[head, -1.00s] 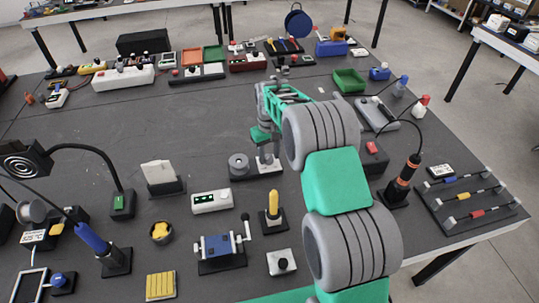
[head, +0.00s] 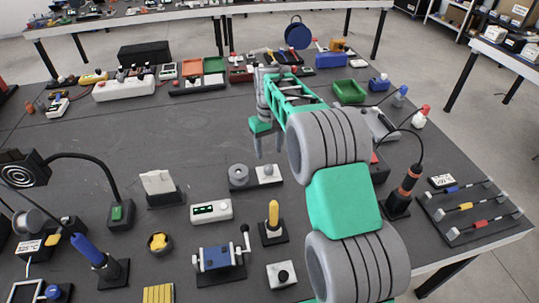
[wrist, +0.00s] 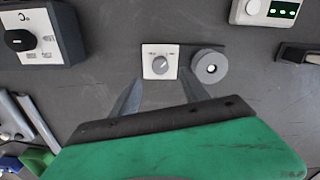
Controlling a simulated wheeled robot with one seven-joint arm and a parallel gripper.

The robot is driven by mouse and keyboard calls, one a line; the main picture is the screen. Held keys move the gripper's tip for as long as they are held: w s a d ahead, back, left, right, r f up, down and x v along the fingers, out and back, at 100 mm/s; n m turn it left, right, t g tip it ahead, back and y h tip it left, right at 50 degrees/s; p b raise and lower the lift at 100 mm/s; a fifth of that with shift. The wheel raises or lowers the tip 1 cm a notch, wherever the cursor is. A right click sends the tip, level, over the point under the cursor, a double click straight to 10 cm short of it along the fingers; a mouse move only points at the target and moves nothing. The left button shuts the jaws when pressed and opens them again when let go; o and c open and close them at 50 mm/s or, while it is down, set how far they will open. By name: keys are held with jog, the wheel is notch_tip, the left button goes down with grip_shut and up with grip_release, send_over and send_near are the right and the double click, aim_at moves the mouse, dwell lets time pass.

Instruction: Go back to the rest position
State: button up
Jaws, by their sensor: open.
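My gripper (head: 267,146) is open and empty in the head view, hanging above the dark table (head: 110,160) with its fingers pointing down. The white knob box (wrist: 160,62) and the grey spool (wrist: 209,66) lie just past the fingers, with a gap visible between.
A soldering iron in a stand (head: 403,190) and a rack of coloured tools (head: 470,210) stand to the right of my arm. A white display box (head: 211,211) and a blue vise (head: 218,258) stand nearer. The table's left middle is clear.

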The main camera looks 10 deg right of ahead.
jog(key=s+r+m+t, duration=0.1)
jog(key=s+r, duration=0.3)
jog(key=s, duration=0.3)
jog(key=s+r+t, duration=0.1)
jog(key=s+r, duration=0.4)
jog(key=s, duration=0.2)
jog(key=s+f+m+t, duration=0.1)
jog(key=s+f, duration=0.2)
jog(key=s, duration=1.1)
jog(key=shift+a+m, duration=0.15)
jog(key=shift+m, duration=0.15)
jog(key=shift+s, duration=0.1)
